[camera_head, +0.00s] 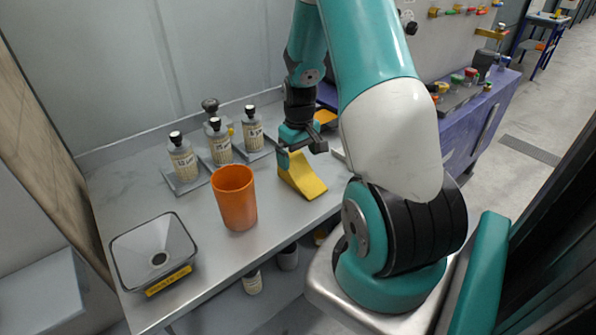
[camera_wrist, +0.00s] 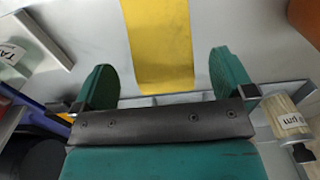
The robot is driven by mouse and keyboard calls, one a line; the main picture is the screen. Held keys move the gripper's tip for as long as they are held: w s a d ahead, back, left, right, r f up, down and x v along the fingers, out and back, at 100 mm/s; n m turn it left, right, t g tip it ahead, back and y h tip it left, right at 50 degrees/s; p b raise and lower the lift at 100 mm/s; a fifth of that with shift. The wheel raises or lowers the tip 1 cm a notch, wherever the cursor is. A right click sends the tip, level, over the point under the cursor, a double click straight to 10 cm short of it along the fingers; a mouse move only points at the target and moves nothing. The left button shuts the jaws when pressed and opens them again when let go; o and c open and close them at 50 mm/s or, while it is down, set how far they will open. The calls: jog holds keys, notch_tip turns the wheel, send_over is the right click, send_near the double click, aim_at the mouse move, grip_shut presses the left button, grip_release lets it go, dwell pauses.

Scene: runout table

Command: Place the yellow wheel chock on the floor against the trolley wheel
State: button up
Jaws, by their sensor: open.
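The yellow wheel chock (camera_head: 303,178), a wedge, lies on the metal table near its right edge. My gripper (camera_head: 300,152) is just above its taller end with the jaws apart. In the wrist view the chock (camera_wrist: 160,45) shows as a yellow band between the two green fingers of my gripper (camera_wrist: 160,75), with a gap on each side. Whether the fingers reach down beside the chock is hard to tell. I cannot make out the trolley wheel for certain in either view.
An orange cup (camera_head: 235,198) stands left of the chock. Several labelled bottles (camera_head: 183,158) stand behind it, and a grey funnel tray (camera_head: 153,250) is at the front left. A purple bench (camera_head: 470,125) is beyond my arm. Open floor (camera_head: 552,110) shows at right.

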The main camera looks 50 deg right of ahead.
aim_at(300, 166)
notch_tip(300, 166, down, 4)
jog(key=shift+s+f+p, duration=0.1)
jog(key=shift+f+p, duration=0.15)
jog(key=shift+p, duration=0.25)
jog(key=shift+c, duration=0.5)
jog(key=c, duration=1)
jog(key=shift+r, duration=0.1)
notch_tip(300, 166, up, 20)
jog(key=b, duration=0.1)
jog(key=shift+b, duration=0.4)
